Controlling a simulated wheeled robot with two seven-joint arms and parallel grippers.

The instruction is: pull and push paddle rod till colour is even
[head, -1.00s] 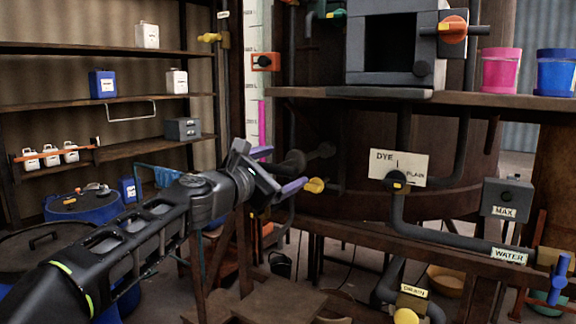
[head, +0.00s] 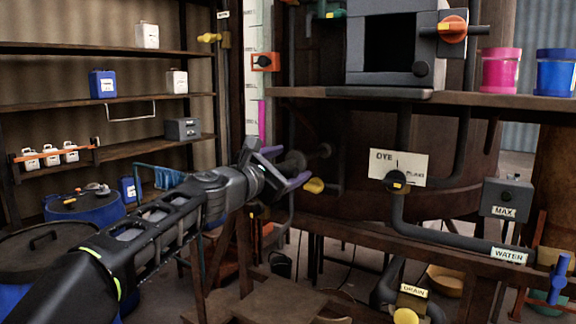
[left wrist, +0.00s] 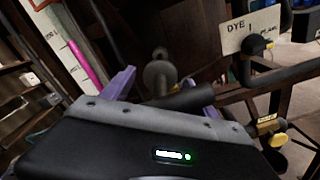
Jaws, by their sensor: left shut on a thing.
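The vat (head: 365,145) is a dark brown vessel on a frame. A grey fitting (head: 295,162) sticks out of its side, and shows in the left wrist view (left wrist: 160,73) too. My left gripper (head: 284,168), with purple fingers, is at the vat's side, in front of this fitting. In the left wrist view the gripper (left wrist: 160,92) is shut on the paddle rod's dark bar (left wrist: 187,98), which lies across between the fingers. How far the rod is out cannot be told. A sight gauge (head: 262,120) shows pink liquid. The vat's inside is hidden. My right gripper is out of view.
A yellow-handled valve (head: 314,186) is close to my left gripper. A DYE/PLAIN sign (head: 398,165) with a dial is to the right, above the WATER pipe (head: 450,242). Shelves with containers (head: 103,84) and blue drums (head: 85,207) are at left.

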